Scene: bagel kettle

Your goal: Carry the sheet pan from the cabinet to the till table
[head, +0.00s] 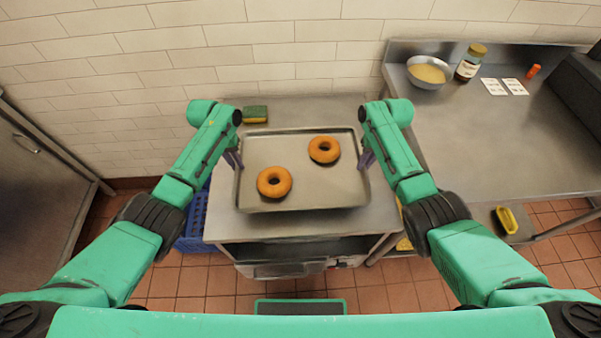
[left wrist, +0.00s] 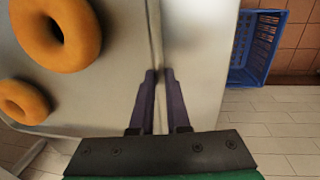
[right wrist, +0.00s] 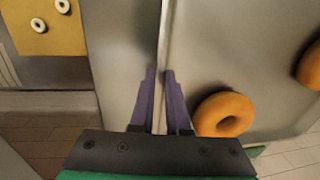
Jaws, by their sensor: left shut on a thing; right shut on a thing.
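The sheet pan (head: 302,190) is a grey metal tray with a raised rim, with two bagels on it. One bagel (head: 274,182) lies front left and the other bagel (head: 324,149) lies back right. The pan is over a steel-topped cabinet (head: 275,226); I cannot tell whether it touches the top. My left gripper (head: 236,160) is shut on the pan's left rim, and its purple fingers straddle the rim in the left wrist view (left wrist: 155,75). My right gripper (head: 366,157) is shut on the pan's right rim, also seen gripped in the right wrist view (right wrist: 160,75).
A steel table (head: 500,145) stands at the right with a bowl (head: 429,72), a jar (head: 470,62), white cards (head: 504,87) and an orange object (head: 533,71) along its back. Its front is clear. A sponge (head: 255,114) lies behind the pan. A blue crate (head: 194,222) is left of the cabinet.

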